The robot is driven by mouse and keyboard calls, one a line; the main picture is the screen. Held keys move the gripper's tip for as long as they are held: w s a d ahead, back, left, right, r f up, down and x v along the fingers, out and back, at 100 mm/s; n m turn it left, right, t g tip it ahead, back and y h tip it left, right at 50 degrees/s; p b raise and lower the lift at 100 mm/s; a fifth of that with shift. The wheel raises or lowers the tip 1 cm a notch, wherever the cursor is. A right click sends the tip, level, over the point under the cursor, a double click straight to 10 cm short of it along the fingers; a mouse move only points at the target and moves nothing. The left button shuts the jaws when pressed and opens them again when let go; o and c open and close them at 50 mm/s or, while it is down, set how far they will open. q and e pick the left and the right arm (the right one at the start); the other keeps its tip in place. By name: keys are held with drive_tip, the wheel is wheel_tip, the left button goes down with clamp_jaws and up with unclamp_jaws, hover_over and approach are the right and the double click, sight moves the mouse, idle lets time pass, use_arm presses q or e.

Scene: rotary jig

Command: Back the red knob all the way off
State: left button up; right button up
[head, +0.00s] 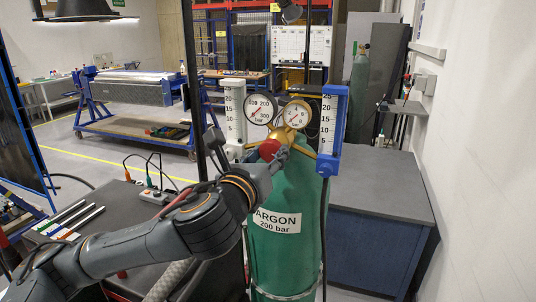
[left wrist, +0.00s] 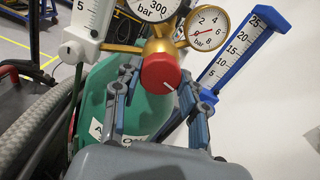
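The red knob (head: 269,150) is on the front of a brass regulator (head: 297,138) above a green gas cylinder (head: 290,238) labelled ARGON. In the left wrist view the knob (left wrist: 160,73) faces me, with a white mark on its face toward the lower right. My left gripper (head: 268,164) is at the knob. In the left wrist view its two fingers (left wrist: 158,84) are spread apart, one on each side of the knob, with visible gaps, so it looks open. The arm and gripper hide part of the knob's surroundings in the head view. My right gripper is not in view.
Two round gauges (head: 261,109) (head: 297,114) sit above the knob. A white flow tube (head: 233,112) stands left of it and a blue one (head: 332,125) right. A dark bench (head: 385,190) stands behind right. A table at left holds several rods and a power strip.

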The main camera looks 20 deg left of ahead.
use_arm(q)
drive_tip(key=shift+c, duration=1.3)
drive_tip(key=n, duration=1)
drive_tip(key=n+p, duration=0.1)
drive_tip(key=n, duration=0.4)
drive_tip(key=shift+r+n, duration=0.1)
drive_tip(key=shift+n, duration=0.3)
drive_tip(key=shift+n+p, duration=0.3)
drive_tip(key=shift+n, duration=2.3)
drive_tip(key=o, duration=1.1)
